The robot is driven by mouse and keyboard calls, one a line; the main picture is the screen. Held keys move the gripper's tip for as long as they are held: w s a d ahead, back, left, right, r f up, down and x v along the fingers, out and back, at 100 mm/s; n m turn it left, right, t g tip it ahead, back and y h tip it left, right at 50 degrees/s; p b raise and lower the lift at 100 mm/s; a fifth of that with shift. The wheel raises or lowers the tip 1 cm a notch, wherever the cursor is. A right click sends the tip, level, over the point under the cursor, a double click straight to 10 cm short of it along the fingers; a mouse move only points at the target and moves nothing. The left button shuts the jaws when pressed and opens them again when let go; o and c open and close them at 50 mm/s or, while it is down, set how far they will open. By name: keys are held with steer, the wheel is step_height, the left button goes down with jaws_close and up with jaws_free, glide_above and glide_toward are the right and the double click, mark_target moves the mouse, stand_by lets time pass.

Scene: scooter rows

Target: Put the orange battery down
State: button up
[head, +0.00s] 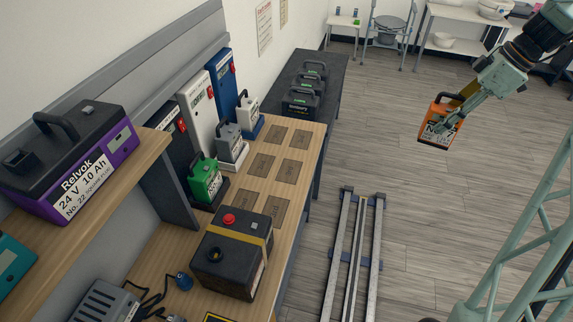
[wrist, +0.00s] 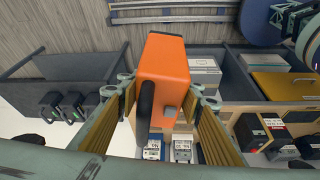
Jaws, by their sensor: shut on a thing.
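The orange battery (head: 437,128) hangs in the air over the open floor at the right of the head view. It is orange with a dark base colour on its handle side and a white label reading "No." and a number that is partly covered. My gripper (head: 452,108) is shut on it from above. In the wrist view the orange battery (wrist: 165,65) sits between the two fingers of my gripper (wrist: 162,95), its black handle facing the camera. Nothing is under it within reach in the head view except floor.
A wooden bench (head: 230,190) at the left has several brown marked pads (head: 263,164), green, grey and white batteries at chargers, and a black box (head: 232,252) with a red button. A dark table (head: 332,80) behind holds black batteries. Floor rails (head: 352,250) run beside the bench.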

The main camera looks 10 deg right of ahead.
steer(key=w+a+f+n+g, duration=0.1)
steer(key=w+a+f+n, duration=0.15)
steer(key=a, duration=0.55)
steer(key=w+a+f+n+g, duration=0.15)
steer(key=a+n, duration=0.25)
steer(key=a, duration=0.4)
steer(key=w+a+f+n+g, duration=0.1)
steer(key=a+f+n+g, duration=0.2)
steer(key=a, duration=0.5)
steer(key=s+a+f+n, duration=0.1)
steer(key=a+f+n, duration=0.1)
steer(key=a, duration=0.5)
steer(key=s+a+f+n+h, duration=0.1)
steer(key=s+a+f+n, duration=0.1)
steer(key=a+n, duration=0.3)
steer(key=s+a+f+n+h, duration=0.1)
steer(key=a+f+n, duration=0.1)
steer(key=a, duration=0.8)
steer(key=shift+s+a+n+g, duration=0.15)
steer(key=shift+s+n+g, duration=0.3)
steer(key=shift+n, duration=0.3)
steer(key=shift+w, duration=0.1)
steer(key=w+a+f, duration=0.1)
steer(key=w+a, duration=0.8)
steer(key=w, duration=0.2)
steer(key=shift+w+a+f, duration=0.25)
steer(key=shift+w+a, duration=0.05)
